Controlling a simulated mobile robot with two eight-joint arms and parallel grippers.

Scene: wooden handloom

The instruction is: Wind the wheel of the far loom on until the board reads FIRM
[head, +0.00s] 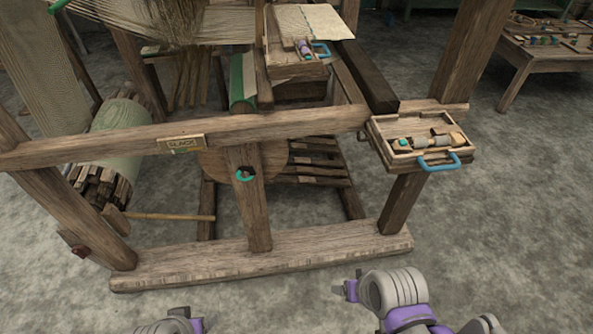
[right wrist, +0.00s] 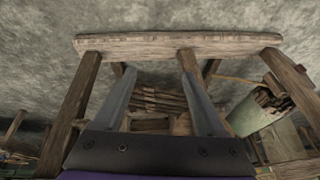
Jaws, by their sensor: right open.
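A wooden loom stands in front of me. Its wheel (head: 275,159) is a round wooden disc, partly hidden behind an upright post and a crossbeam. A small board (head: 183,143) on the crossbeam appears to read SLACK. My right gripper (right wrist: 160,72) is open and empty in the right wrist view, its fingers apart toward the loom's lower frame. In the head view parts of my arms show at the bottom edge, clear of the handle. My left gripper's jaws are not visible.
A tray (head: 377,137) with a blue handle and small tools sits at the frame's right end. A green cloth roll (head: 122,117) is at the left. The base beam (head: 300,248) lies across the floor. Open floor (head: 490,220) extends right. A table (head: 520,65) stands behind.

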